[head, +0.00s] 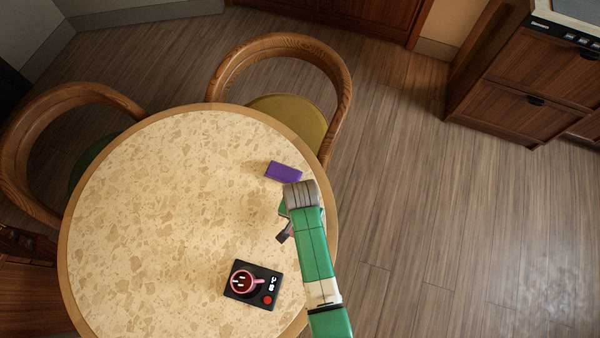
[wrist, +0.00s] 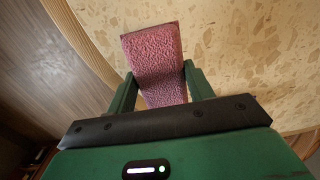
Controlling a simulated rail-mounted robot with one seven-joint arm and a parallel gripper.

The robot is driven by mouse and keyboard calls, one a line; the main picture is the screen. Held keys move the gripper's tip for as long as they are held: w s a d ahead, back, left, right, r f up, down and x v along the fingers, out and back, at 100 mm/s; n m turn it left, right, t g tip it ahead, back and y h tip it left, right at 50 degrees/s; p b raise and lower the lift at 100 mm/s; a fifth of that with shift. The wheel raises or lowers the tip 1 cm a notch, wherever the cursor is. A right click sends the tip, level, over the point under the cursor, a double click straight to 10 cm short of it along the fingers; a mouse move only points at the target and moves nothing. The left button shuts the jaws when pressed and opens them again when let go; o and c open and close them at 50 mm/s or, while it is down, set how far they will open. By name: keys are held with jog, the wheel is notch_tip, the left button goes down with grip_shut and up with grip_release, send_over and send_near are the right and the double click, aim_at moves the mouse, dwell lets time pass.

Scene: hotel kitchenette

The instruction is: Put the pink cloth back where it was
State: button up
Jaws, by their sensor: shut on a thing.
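The pink cloth (wrist: 152,52) is a folded, rough-textured strip in the wrist view. My gripper (wrist: 160,82) is shut on it, with one green finger on each side, and the cloth sticks out beyond the fingertips. The speckled table top (wrist: 240,45) lies behind it; I cannot tell whether the cloth touches it. In the head view my gripper is over the right part of the round table (head: 150,200), and my arm hides most of it and the cloth.
A purple block (head: 283,171) lies just beyond my gripper. Two wooden chairs (head: 338,90) stand at the far side and left. The table's middle and left are clear.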

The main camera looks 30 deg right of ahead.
jog(key=shift+w+f+b, duration=0.15)
jog(key=shift+f+b, duration=0.05)
jog(key=shift+f, duration=0.7)
jog(key=shift+w+f+b, duration=0.15)
jog(key=shift+f+b, duration=0.05)
jog(key=shift+f, duration=0.65)
jog(key=shift+f, duration=0.2)
jog(key=o, duration=0.9)
jog(key=shift+r, duration=0.1)
notch_tip(320, 180, up, 12)
jog(key=p, duration=0.3)
jog(key=shift+r, duration=0.15)
